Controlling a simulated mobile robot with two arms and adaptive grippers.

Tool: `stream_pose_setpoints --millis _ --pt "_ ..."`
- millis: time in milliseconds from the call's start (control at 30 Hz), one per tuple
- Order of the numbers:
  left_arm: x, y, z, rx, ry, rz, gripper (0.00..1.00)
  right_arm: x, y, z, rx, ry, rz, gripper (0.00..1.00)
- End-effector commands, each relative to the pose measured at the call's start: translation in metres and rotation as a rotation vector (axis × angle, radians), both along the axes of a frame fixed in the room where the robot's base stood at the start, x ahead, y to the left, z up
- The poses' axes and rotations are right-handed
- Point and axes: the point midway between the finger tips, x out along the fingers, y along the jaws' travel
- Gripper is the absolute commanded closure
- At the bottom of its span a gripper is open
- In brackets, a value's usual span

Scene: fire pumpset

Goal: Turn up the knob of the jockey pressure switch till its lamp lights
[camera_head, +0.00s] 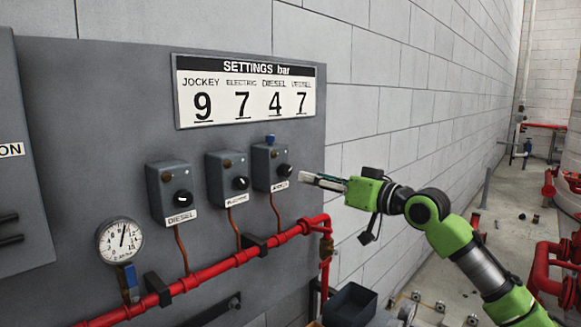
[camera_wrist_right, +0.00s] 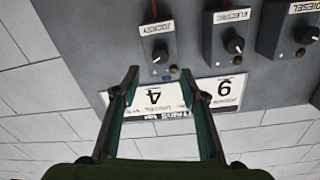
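The jockey pressure switch (camera_head: 265,167) is the rightmost of three grey boxes on the dark panel. Its black knob (camera_head: 284,170) faces out, above a white label. Its small lamp (camera_head: 267,154) looks dark brown and unlit. In the wrist view, which is upside down, the jockey switch (camera_wrist_right: 153,48) and its knob (camera_wrist_right: 160,57) show beyond the fingertips. My right gripper (camera_head: 308,180) is just right of the knob, apart from it. In the wrist view its two fingers (camera_wrist_right: 160,73) are spread with nothing between them. My left gripper is not in view.
The electric switch (camera_head: 220,178) and diesel switch (camera_head: 160,193) stand to the left. A settings board (camera_head: 248,92) above reads jockey 9, electric 7. A red pipe (camera_head: 205,267) and a pressure gauge (camera_head: 120,241) are lower. The block wall (camera_head: 400,90) is bare at right.

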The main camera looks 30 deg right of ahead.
Motion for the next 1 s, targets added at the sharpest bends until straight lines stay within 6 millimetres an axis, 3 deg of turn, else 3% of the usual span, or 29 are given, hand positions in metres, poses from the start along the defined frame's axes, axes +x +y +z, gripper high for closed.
stream_pose_setpoints --millis 33,100,400,600,867,1000 --pt "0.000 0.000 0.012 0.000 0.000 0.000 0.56 0.011 0.006 0.009 0.005 -0.003 0.005 0.60" --pt "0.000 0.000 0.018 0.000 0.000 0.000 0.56 0.026 0.010 0.007 0.006 -0.001 0.003 0.60" --pt "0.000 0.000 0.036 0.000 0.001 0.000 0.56 0.075 0.024 0.004 0.002 -0.001 0.002 0.60" --pt "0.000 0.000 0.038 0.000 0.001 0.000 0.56 0.086 0.028 0.001 -0.002 0.000 0.001 0.60" --pt "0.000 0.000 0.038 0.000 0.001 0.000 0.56 0.087 0.028 0.000 -0.002 0.000 0.001 0.60" --pt "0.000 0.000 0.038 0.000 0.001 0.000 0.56 0.087 0.028 0.000 -0.002 0.000 0.001 0.94"
